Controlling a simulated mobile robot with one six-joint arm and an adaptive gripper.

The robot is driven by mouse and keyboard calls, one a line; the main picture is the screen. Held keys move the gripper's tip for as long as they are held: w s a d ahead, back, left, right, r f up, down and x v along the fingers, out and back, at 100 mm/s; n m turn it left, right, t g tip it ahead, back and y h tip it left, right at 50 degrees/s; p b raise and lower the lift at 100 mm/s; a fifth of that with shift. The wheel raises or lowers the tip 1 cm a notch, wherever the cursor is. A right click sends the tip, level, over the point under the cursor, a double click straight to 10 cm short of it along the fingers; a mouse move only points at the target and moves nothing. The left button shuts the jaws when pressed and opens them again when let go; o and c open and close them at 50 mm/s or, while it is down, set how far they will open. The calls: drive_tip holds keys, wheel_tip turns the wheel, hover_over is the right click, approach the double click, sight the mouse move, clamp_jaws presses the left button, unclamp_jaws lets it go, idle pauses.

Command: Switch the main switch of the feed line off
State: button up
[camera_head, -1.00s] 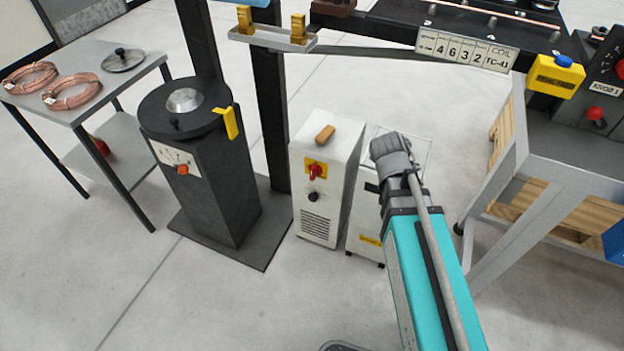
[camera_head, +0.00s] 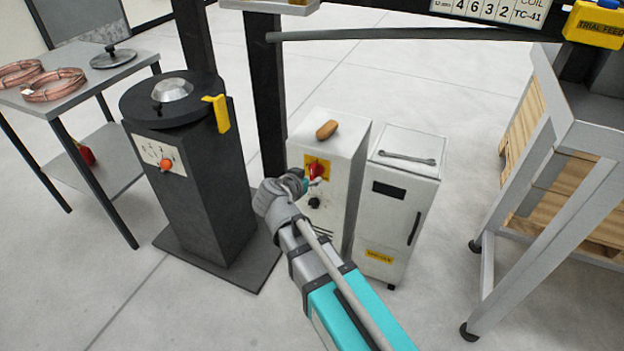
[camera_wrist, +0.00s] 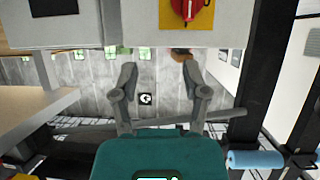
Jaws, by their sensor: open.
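The main switch (camera_head: 317,170) is a red rotary knob on a yellow plate, on the front of a white cabinet (camera_head: 352,165). In the wrist view the red knob (camera_wrist: 186,9) is at the top edge, partly cut off, and the cabinet appears upside down. My gripper (camera_head: 308,182) is at the cabinet's front, close to the switch and partly overlapping its plate in the head view. In the wrist view my gripper (camera_wrist: 157,68) is open, with nothing between its fingers. The switch lies outside the fingers there. I cannot tell whether the gripper touches it.
A black knob (camera_head: 314,203) sits below the switch, and a brown handle (camera_head: 327,130) lies on top. A second white cabinet (camera_head: 398,215) with a wrench stands on the right. A black pedestal (camera_head: 205,190) stands on the left. A grey-legged frame (camera_head: 560,220) is further right.

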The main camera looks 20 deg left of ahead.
sight(312, 168)
drive_tip(key=a, duration=0.1)
drive_tip(key=s+a, duration=0.1)
drive_tip(key=a+f+t+b, duration=0.1)
drive_tip(key=shift+s+a+y, duration=0.2)
drive_tip(key=shift+a+y, duration=0.05)
drive_tip(key=shift+y, duration=0.15)
drive_tip(key=shift+w+f, duration=0.1)
drive_tip(key=b+x, duration=0.5)
drive_tip(key=x, duration=0.8)
drive_tip(key=shift+w+f, duration=0.2)
drive_tip(key=shift+w, duration=0.05)
